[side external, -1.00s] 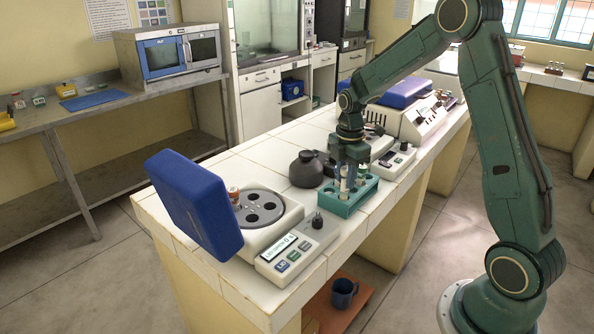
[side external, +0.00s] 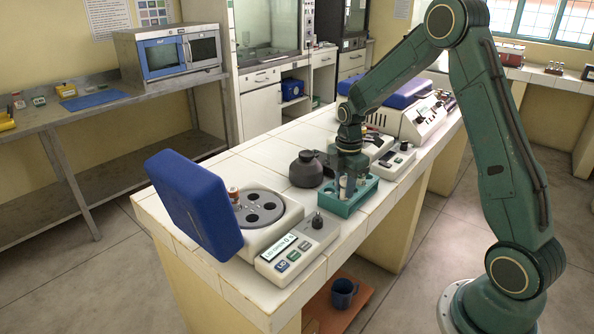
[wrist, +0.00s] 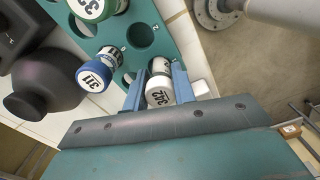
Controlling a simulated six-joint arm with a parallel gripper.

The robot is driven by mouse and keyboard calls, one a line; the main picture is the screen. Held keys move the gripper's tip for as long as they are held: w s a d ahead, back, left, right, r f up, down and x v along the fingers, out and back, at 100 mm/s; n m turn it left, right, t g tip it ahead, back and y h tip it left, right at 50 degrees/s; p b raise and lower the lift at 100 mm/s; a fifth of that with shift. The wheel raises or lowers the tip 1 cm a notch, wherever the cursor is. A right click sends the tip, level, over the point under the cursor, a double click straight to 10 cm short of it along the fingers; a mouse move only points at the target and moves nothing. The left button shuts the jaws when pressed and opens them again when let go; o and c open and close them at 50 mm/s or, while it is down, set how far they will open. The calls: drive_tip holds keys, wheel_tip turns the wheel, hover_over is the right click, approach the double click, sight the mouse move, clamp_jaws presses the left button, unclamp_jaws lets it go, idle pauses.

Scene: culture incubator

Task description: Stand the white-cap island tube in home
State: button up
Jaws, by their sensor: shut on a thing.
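My gripper (wrist: 159,88) is shut on the white-cap tube (wrist: 158,97), whose cap reads 312, with one blue finger on each side. The tube is at the teal rack (wrist: 174,47), close to its edge. Its lower end is hidden, so I cannot tell how deep it sits in a hole. In the side view my gripper (side external: 351,180) is down at the rack (side external: 337,209), and tubes there are small and partly hidden. A blue-cap tube (wrist: 93,76) marked 311 stands beside the held tube, and a green-cap tube (wrist: 88,8) stands farther up.
An empty rack hole (wrist: 140,35) shows near the held tube. A dark round-bodied vessel (side external: 305,170) stands left of the rack. A centrifuge with an open blue lid (side external: 193,205) and a control box (side external: 297,250) stand nearer the front. A blue mug (side external: 343,293) is on the lower shelf.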

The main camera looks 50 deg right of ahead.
drive_tip(key=o, duration=1.4)
drive_tip(key=shift+r, duration=3.75)
